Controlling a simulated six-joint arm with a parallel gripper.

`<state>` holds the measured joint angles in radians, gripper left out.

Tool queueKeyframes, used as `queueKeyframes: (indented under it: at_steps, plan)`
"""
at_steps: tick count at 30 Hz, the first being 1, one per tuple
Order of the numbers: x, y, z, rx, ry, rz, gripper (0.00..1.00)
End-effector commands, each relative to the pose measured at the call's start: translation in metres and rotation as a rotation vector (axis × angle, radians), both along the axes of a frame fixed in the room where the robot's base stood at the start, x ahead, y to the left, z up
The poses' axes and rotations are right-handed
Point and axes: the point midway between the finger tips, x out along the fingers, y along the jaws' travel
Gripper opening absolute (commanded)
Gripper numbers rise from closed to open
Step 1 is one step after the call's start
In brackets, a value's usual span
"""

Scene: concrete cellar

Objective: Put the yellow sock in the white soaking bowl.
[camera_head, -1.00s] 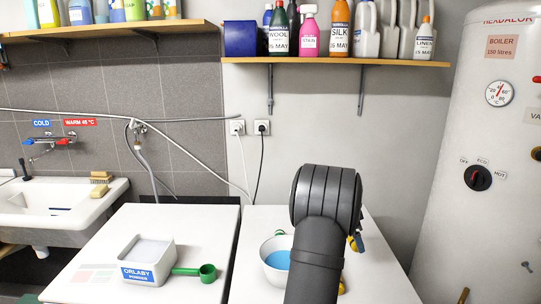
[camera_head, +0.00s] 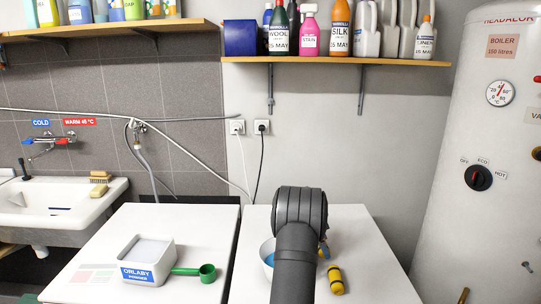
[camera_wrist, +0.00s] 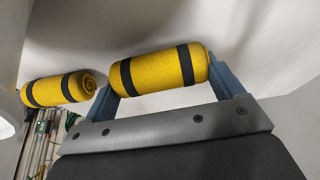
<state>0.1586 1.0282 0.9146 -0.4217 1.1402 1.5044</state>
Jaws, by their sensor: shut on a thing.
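My gripper (camera_wrist: 166,88) is shut on a rolled yellow sock (camera_wrist: 158,70) with dark bands, held crosswise between its blue fingers in the wrist view. In the head view my arm hides most of the gripper and the held sock. The white soaking bowl (camera_head: 264,252) with blue liquid stands on the right white table, partly hidden behind my arm. The gripper is close to the bowl's right side; its height above the bowl is unclear.
A second yellow roll with dark bands (camera_head: 335,280) lies on the right table (camera_head: 375,270); a similar roll shows in the wrist view (camera_wrist: 57,89). A white powder box (camera_head: 147,262) and green scoop (camera_head: 206,272) are on the left table. A boiler (camera_head: 480,150) stands right.

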Motion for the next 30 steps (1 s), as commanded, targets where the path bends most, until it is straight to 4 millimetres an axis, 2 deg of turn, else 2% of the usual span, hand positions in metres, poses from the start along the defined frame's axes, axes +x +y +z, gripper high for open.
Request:
queueKeyframes:
  at_steps: [1,6,23,24,30]
  plan:
    - [0.001,0.004,0.013,-0.001,-0.006,0.001,0.56]
    - [0.004,0.010,0.046,-0.002,-0.005,0.001,0.56]
    - [0.001,0.053,0.149,-0.001,-0.003,0.002,0.56]
    - [0.000,0.057,0.152,0.009,-0.005,-0.002,0.56]
    - [-0.007,0.087,0.138,0.158,-0.062,-0.066,0.56]
